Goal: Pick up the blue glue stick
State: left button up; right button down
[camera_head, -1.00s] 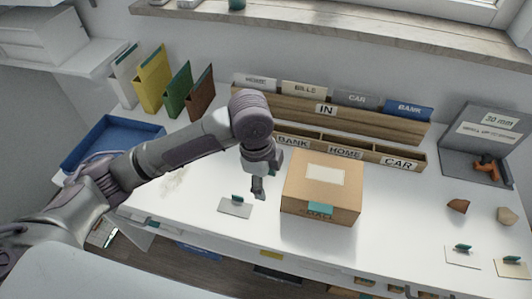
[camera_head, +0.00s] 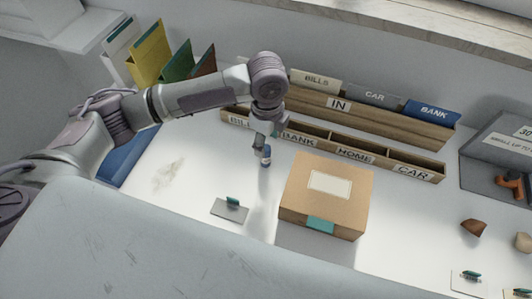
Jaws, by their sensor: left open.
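The blue glue stick (camera_head: 266,157) is a small, upright blue item with a pale part. It stands on the white desk (camera_head: 205,170), left of the cardboard box. My left gripper (camera_head: 261,146) reaches down from above, right at the glue stick, with its fingers open. The fingers overlap the top of the stick in this view, and I cannot tell whether they touch it. My right gripper is not in view.
The cardboard box (camera_head: 295,213) stands close on the right. The wooden sorter (camera_head: 398,164) with labelled slots lies behind. A small card with a green clip (camera_head: 230,208) lies in front. Coloured folders (camera_head: 150,52) stand back left. The desk left of the stick is mostly clear.

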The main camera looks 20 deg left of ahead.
aim_at(266, 157)
pick_arm(q)
notch_tip(266, 157, down, 2)
jog(key=shift+w+f, duration=0.1)
jog(key=shift+f, duration=0.35)
notch_tip(266, 157, down, 4)
jog(key=shift+a+f+p, duration=0.1)
jog(key=shift+a+p, duration=0.05)
jog(key=shift+p, duration=0.35)
jog(key=shift+f, duration=0.45)
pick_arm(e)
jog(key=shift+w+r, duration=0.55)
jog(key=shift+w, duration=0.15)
pick_arm(q)
grip_shut()
